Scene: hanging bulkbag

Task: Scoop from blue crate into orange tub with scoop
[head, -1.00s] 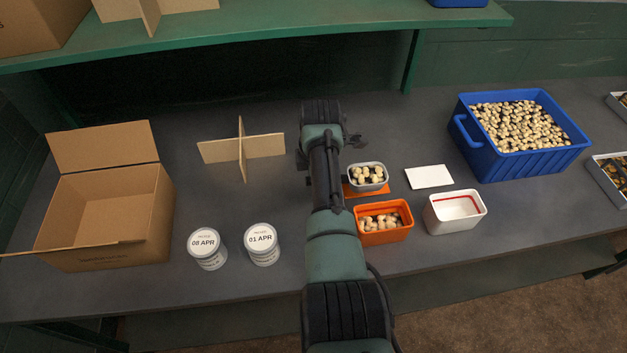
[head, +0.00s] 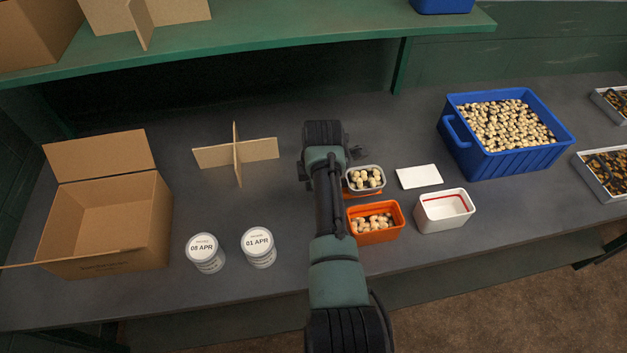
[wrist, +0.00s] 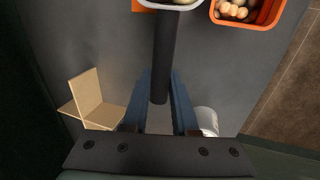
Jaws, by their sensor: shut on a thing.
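The blue crate (head: 482,165) at the right of the bench is filled with small pale round pieces. The orange tub (head: 374,237) stands near the front, right of my arm, with some of these pieces inside. My gripper (wrist: 161,82) is shut on the dark handle of the scoop (wrist: 161,45). In the head view the scoop's light grey bowl (head: 366,188) holds several pale pieces and is just behind the orange tub, not over it. My arm hides the handle in the head view. In the wrist view the bowl is cut off at the top.
An orange patch (head: 360,195) shows under the bowl. A white tub with a red line (head: 443,212) and a white card (head: 419,176) are to the right. Two lidded jars (head: 204,255), (head: 258,249), a cardboard divider (head: 237,158) and an open box (head: 100,220) are left. A green shelf (head: 280,42) overhangs behind.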

